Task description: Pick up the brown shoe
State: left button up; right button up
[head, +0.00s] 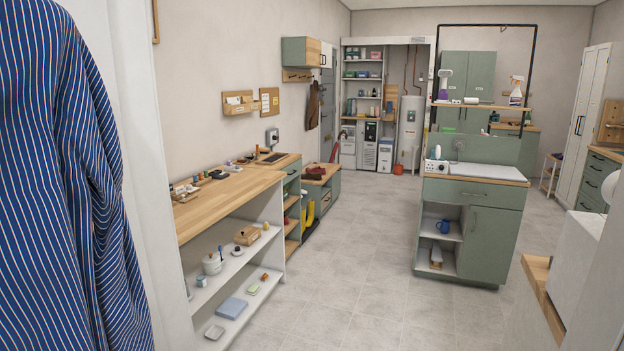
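I cannot make out a brown shoe for certain in the head view. A small dark reddish-brown item (315,172) lies on the low wooden-topped bench (330,173) beyond the long counter, but it is too small to tell what it is. Neither of my grippers is in view.
A blue striped cloth (70,190) fills the near left. A wooden counter (228,198) with open white shelves runs along the left wall, with yellow boots (308,213) past it. A green island (468,225) stands at right. The tiled floor (350,270) between is clear.

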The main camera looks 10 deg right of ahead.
aim_at(317, 177)
jog(key=i+z, duration=0.45)
jog(key=i, duration=6.95)
jog(key=i+u, duration=0.2)
jog(key=i, duration=0.3)
jog(key=i+l+u, duration=0.2)
jog(key=i, duration=0.3)
jog(key=i+l+u, duration=0.2)
jog(key=i, duration=0.3)
jog(key=i+l+u, duration=0.25)
jog(key=i, duration=0.25)
jog(key=l, duration=0.1)
